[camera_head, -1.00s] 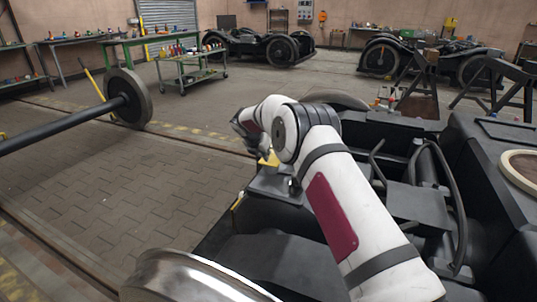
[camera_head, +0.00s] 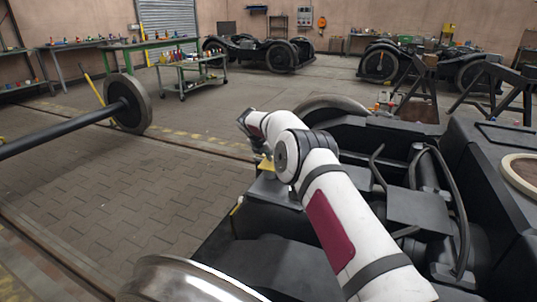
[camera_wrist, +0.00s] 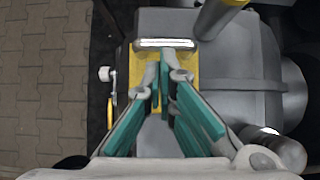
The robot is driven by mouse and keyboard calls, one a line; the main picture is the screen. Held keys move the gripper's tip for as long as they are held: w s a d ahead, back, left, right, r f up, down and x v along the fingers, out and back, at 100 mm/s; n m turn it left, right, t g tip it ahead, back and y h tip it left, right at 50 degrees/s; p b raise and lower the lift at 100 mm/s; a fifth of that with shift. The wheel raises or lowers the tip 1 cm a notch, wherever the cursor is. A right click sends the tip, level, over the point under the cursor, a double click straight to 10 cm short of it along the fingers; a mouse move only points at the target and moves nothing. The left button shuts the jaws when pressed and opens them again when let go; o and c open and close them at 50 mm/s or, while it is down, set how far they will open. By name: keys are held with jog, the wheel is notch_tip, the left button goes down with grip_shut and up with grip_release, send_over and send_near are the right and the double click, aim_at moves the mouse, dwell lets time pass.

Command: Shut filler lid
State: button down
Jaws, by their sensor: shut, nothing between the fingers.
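A yellow part (camera_wrist: 186,62) with a bright silver bar (camera_wrist: 165,43) along its far edge lies on a grey housing in the wrist view. It may be the filler lid; I cannot tell how far open it is. A small yellow patch also shows below my forearm in the head view (camera_head: 266,165). My gripper (camera_wrist: 164,75), with teal finger pads, is shut and empty. Its fingertips are over the yellow part, just short of the silver bar. I cannot tell whether they touch it. The fingers hide much of the yellow part. In the head view the fingertips are not clear.
A yellow-ended tube (camera_wrist: 222,16) stands close beyond the fingers at the right. A small white knob (camera_wrist: 104,74) is at the left. A wheelset (camera_head: 128,102) stands at left, with open paved floor (camera_head: 130,190) between.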

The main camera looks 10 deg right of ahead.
jog(key=shift+w+d, duration=0.2)
jog(key=shift+w, duration=0.15)
jog(key=shift+f, duration=0.1)
jog(key=shift+s+p, duration=0.15)
jog(key=shift+p, duration=0.15)
jog(key=shift+s+a+r+p, duration=0.3)
jog(key=shift+s+a+p, duration=0.1)
jog(key=shift+s+p, duration=0.15)
